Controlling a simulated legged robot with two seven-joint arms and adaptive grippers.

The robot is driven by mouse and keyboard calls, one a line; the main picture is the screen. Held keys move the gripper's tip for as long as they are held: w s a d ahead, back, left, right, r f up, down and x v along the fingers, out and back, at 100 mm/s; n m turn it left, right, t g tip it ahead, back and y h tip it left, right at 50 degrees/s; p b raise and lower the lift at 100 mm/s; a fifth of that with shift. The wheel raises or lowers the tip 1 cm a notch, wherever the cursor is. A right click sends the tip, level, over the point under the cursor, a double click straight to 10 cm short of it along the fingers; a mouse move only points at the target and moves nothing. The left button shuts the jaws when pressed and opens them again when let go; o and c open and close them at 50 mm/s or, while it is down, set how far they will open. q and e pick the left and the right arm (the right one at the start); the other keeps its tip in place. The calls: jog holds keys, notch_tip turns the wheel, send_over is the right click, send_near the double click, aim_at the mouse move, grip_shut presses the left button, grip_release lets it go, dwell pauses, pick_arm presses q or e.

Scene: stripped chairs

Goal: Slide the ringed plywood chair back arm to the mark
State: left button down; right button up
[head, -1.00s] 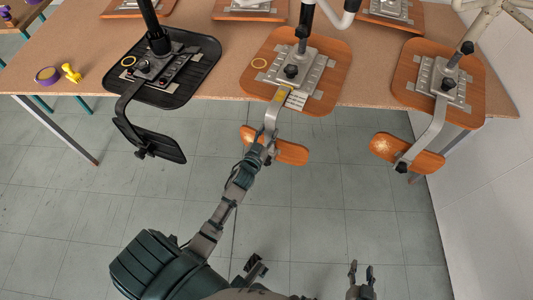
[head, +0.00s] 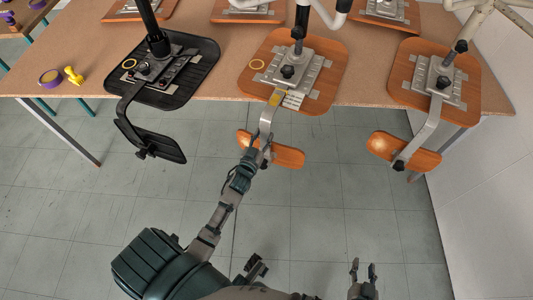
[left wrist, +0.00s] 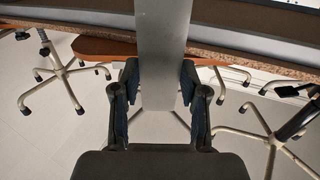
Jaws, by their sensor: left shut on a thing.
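The ringed plywood chair seat (head: 318,68) lies upside down on the table, middle of the front row, with a yellow ring (head: 256,66) on it. Its metal back arm (head: 267,118) runs from the seat plate over the table edge to the orange backrest (head: 287,156). A yellow patch (head: 275,99) shows on the arm beside a pale marked plate (head: 293,99). My left gripper (head: 250,158) is shut on the back arm near the backrest; the left wrist view shows the grey bar (left wrist: 163,75) between its fingers (left wrist: 160,105). My right gripper (head: 363,270) is open and empty, low over the floor.
A black chair (head: 190,65), also ringed, lies to the left, and another plywood chair (head: 475,80) to the right. A purple-rimmed roll (head: 50,78) and yellow object (head: 74,76) lie on the table (head: 225,85). The floor in front is clear.

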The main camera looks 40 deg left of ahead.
pick_arm(q)
jog(key=shift+s+r, duration=0.1)
jog(key=shift+s, duration=0.15)
jog(key=shift+s+d+p, duration=0.15)
jog(key=shift+s+p, duration=0.15)
jog(key=shift+s, duration=0.2)
jog(key=shift+c, duration=1.4)
grip_release()
pick_arm(e)
jog(key=shift+a+r, duration=0.1)
jog(key=shift+r, duration=0.4)
pick_arm(q)
jog(key=shift+s, duration=0.15)
jog(key=p+v, duration=0.2)
jog(key=v, duration=0.3)
jog(key=shift+s, duration=0.4)
pick_arm(e)
jog(key=r, duration=0.2)
jog(key=shift+w+r, duration=0.2)
jog(key=shift+r, duration=0.2)
